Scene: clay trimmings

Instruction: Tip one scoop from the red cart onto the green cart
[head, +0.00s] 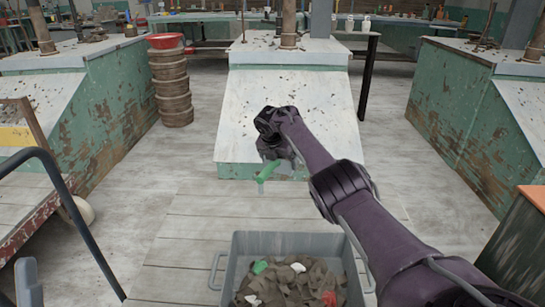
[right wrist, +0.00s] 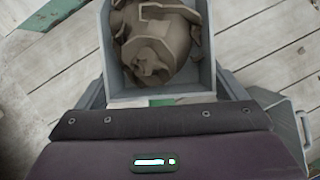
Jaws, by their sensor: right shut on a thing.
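My right gripper (head: 272,150) is shut on a scoop with a green handle (head: 268,171), held beyond a grey crate. In the right wrist view the grey scoop (right wrist: 209,72) is loaded with brown clay trimmings (right wrist: 155,45); its pan is hard to make out in the head view. The grey crate (head: 240,241) stands at the bottom centre, holding brown trimmings (head: 290,284) with green, white and red bits. A cart with a red edge (head: 40,217) and plank deck is at the left. I cannot tell which thing is the green cart. My left gripper is not in view.
A pale sloped panel on a green bench (head: 240,110) stands behind my gripper. Green benches flank it left (head: 100,120) and right (head: 475,130). A brown stack with a red bowl (head: 165,41) stands back left. A dark curved rail (head: 80,225) crosses the lower left.

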